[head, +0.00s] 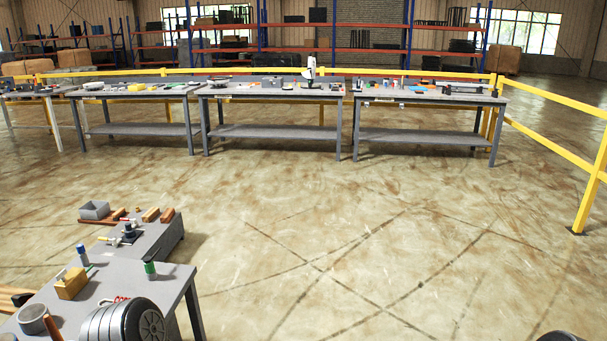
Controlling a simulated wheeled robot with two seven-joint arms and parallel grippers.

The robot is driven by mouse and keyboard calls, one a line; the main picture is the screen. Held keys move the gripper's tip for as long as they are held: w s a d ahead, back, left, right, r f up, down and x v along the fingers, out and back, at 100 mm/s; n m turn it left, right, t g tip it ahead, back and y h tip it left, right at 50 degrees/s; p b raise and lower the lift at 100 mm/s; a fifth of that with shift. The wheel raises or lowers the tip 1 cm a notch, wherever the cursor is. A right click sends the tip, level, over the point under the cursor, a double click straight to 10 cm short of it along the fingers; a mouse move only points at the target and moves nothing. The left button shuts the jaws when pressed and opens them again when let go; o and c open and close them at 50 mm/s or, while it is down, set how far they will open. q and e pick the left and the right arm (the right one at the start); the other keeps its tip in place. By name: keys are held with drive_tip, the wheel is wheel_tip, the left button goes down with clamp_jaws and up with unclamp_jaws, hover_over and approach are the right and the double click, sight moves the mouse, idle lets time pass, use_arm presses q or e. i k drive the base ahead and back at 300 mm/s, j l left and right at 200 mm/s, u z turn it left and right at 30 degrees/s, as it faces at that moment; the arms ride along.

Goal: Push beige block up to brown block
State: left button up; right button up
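Two small blocks stand close together near the back right edge of the grey workbench at the lower left. The lighter, tan one, seemingly the beige block (151,215), is on the left. The darker brown block (167,215) is just to its right. They look close, with at most a narrow gap; I cannot tell if they touch. No gripper fingers show in this view, so neither gripper can be placed relative to the blocks.
Long tables and a yellow railing (550,97) stand beyond.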

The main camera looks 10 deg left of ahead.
sight(150, 215)
drive_tip(key=i, duration=1.25)
drive_tip(key=i+u, duration=0.15)
drive_tip(key=i, duration=1.15)
drive_tip(key=i+u, duration=0.75)
drive_tip(key=i+l+u, duration=0.2)
drive_tip(key=i+u, duration=0.2)
drive_tip(key=i, duration=0.15)
drive_tip(key=i+l+u, duration=0.55)
drive_tip(key=i+u, duration=0.2)
drive_tip(key=i+l, duration=0.3)
drive_tip(key=i, duration=0.15)
drive_tip(key=i+l+z, duration=0.1)
drive_tip(key=i+l, duration=0.2)
drive_tip(key=i, duration=0.15)
drive_tip(key=i+l+z, duration=0.1)
drive_tip(key=i+l, duration=0.15)
drive_tip(key=i, duration=0.2)
drive_tip(key=i+l, duration=0.2)
drive_tip(key=i, duration=0.25)
drive_tip(key=i+l+z, duration=0.1)
drive_tip(key=i+l, duration=0.15)
drive_tip(key=i, duration=0.2)
drive_tip(key=i+l, duration=0.15)
drive_tip(key=i, duration=0.3)
drive_tip(key=i+j, duration=0.1)
drive_tip(key=j, duration=0.2)
drive_tip(key=i+j, duration=0.15)
drive_tip(key=j, duration=0.15)
drive_tip(key=z, duration=0.05)
